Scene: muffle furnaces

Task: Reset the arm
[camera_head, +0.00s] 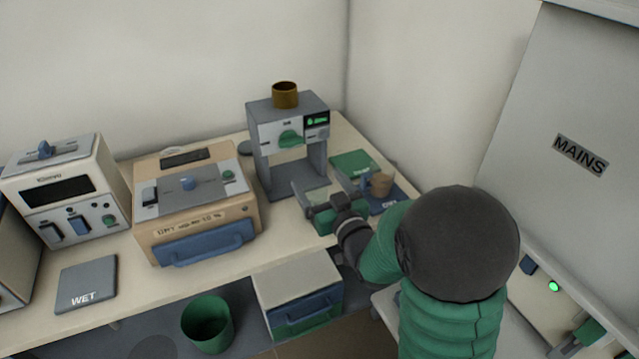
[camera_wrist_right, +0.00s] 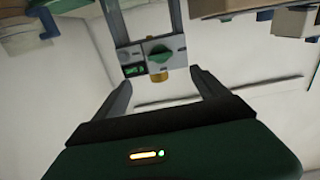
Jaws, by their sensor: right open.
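My right arm comes in from the lower right in the head view, with green sleeves and a dark round joint. My right gripper (camera_head: 314,195) is open and empty over the bench, just in front of the grey press-like machine (camera_head: 281,190). In the right wrist view the two fingers (camera_wrist_right: 160,88) stand wide apart with nothing between them. Beyond them that view shows the machine's green knob (camera_wrist_right: 159,54), with the picture turned upside down. My left gripper is not in view.
A brown cup (camera_head: 285,94) tops the machine. Green (camera_head: 352,162) and blue mats lie right of the gripper, with a small tan cup (camera_head: 381,184). A beige furnace (camera_head: 195,205), a white device (camera_head: 68,188) and a WET mat (camera_head: 86,283) stand left. A green bin (camera_head: 207,322) is below.

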